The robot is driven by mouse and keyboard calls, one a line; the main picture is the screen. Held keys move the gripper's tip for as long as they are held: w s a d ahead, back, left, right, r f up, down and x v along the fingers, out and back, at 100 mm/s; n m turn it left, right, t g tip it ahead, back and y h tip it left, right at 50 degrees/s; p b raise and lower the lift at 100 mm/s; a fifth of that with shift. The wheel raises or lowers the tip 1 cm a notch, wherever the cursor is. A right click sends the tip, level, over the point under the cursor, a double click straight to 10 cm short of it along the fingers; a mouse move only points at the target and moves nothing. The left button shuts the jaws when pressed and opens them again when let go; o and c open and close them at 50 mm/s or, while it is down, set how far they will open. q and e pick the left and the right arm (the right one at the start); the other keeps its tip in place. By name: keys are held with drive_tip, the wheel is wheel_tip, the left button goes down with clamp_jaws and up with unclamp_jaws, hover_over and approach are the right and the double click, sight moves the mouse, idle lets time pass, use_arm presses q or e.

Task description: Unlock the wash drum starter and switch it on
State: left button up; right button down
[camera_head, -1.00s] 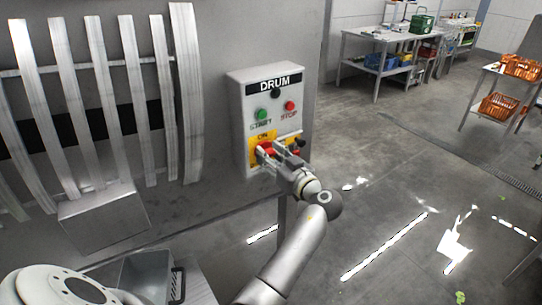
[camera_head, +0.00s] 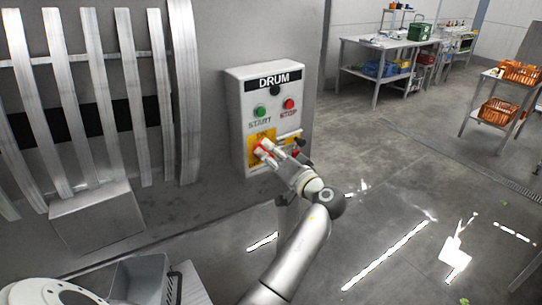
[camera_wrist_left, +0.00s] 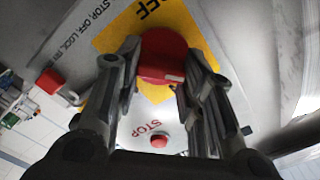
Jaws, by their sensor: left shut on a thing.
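The grey DRUM starter box (camera_head: 236,110) is on the grey machine wall. Its yellow plate (camera_head: 254,137) carries a red rotary knob (camera_head: 258,147), mostly covered by my left gripper (camera_head: 264,152). In the left wrist view, the fingers of my left gripper (camera_wrist_left: 167,75) are shut on the red knob (camera_wrist_left: 163,52), one on each side. A pale mark shows on the knob's edge nearer the STOP button. The word OFF reads upside down on the yellow plate (camera_wrist_left: 190,22). A red block (camera_wrist_left: 50,80), perhaps the padlock, is beside the box in the wrist view. My right gripper is not in view.
The green START button (camera_head: 260,111) and red STOP button (camera_head: 289,104) sit above the plate. A metal bar (camera_head: 289,134) sticks out beside it. A grey bin (camera_head: 140,280) stands lower left. Worktables (camera_head: 385,42) and orange crates (camera_head: 497,108) are far off; open floor lies between.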

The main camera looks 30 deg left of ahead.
use_arm(q)
drive_tip(key=m+p, duration=0.1)
drive_tip(key=m, duration=0.2)
drive_tip(key=shift+r+m, duration=0.1)
drive_tip(key=shift+m, duration=0.2)
drive_tip(key=shift+w+m+p, duration=0.1)
drive_tip(key=shift+m+p, duration=0.75)
drive_tip(key=shift+m, duration=1.45)
drive_tip(key=o, duration=1)
drive_tip(key=shift+f, duration=0.2)
